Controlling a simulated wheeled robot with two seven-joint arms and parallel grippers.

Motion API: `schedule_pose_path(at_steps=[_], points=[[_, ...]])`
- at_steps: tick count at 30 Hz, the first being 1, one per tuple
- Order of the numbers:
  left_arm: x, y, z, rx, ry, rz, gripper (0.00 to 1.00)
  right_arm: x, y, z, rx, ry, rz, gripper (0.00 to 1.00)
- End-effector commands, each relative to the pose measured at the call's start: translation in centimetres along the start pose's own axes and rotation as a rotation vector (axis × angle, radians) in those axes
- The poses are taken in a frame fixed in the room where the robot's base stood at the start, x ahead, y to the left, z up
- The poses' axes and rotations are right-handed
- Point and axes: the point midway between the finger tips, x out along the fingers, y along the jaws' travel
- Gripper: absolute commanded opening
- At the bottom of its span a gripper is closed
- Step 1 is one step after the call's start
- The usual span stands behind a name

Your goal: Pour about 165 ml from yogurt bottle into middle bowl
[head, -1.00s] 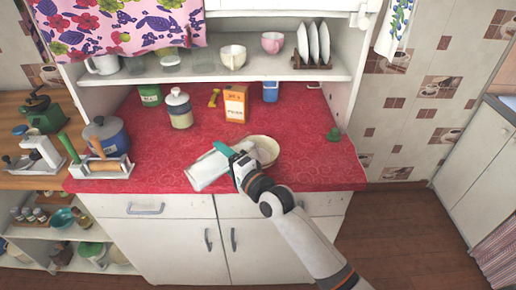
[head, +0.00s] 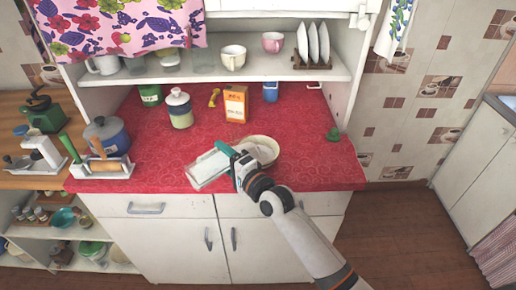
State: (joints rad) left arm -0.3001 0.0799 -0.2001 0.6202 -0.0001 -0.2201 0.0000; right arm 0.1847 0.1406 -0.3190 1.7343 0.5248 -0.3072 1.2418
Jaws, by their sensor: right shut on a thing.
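My right gripper (head: 240,165) is shut on the yogurt bottle (head: 207,170), a pale, see-through-looking container. The bottle is tipped nearly flat over the counter's front part, its body to the left of the gripper and its other end toward the bowl. A teal part (head: 226,149) shows beside the fingers; I cannot tell whether it belongs to the bottle. The cream bowl (head: 271,140) stands upright just right of and behind the gripper, with whitish contents partly visible. The gripper hides its near left side and the bottle's mouth. No other bowl shows on the red cloth. My left gripper is out of view.
Behind on the red counter (head: 310,170) stand a lidded jar (head: 179,110), an orange carton (head: 235,103), a blue container (head: 270,92) and a green can (head: 150,95). The cloth right of the bowl is clear.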

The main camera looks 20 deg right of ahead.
Motion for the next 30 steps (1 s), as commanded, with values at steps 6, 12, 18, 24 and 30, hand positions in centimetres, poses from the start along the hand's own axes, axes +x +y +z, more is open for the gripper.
schedule_pose_path(at_steps=[6, 12, 18, 24, 30], points=[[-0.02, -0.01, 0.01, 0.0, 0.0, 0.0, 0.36, 0.03, 0.26, 0.02, 0.0, -0.001, 0.006, 0.16], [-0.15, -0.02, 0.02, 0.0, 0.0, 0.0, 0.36, 0.03, 0.36, 0.04, 0.006, -0.001, 0.006, 0.16], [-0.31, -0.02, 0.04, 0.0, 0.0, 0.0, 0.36, 0.03, 0.46, 0.07, 0.018, -0.001, 0.005, 0.16], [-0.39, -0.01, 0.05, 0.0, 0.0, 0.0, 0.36, 0.03, 0.49, 0.09, 0.027, -0.001, 0.005, 0.16], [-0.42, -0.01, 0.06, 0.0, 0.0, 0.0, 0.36, 0.03, 0.51, 0.1, 0.03, -0.001, 0.005, 0.16]])
